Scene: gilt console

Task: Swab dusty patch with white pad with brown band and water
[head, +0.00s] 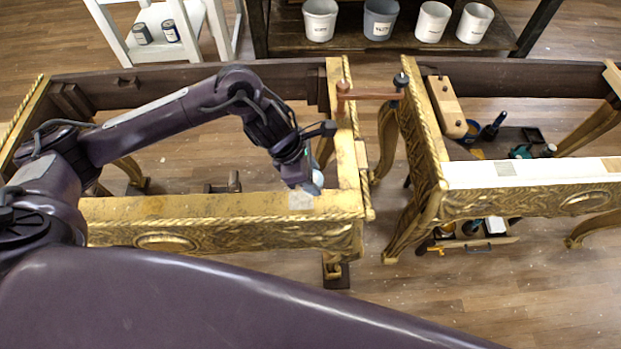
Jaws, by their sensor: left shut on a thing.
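My left gripper (305,183) points down over the front corner of the left gilt console (215,207). It is shut on a small pale thing (317,182), which looks like the white pad; no brown band shows. A pale grey square, likely the dusty patch (300,201), lies on the gilt top rail just below and in front of the gripper. I cannot tell whether the pad touches the rail. No water can be made out for certain. My right gripper is not in view.
A second gilt console (520,205) with a white strip (530,173) stands to the right, beyond a gap. A reddish clamp (368,95) bridges the two at the back. Several buckets (380,20) stand behind.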

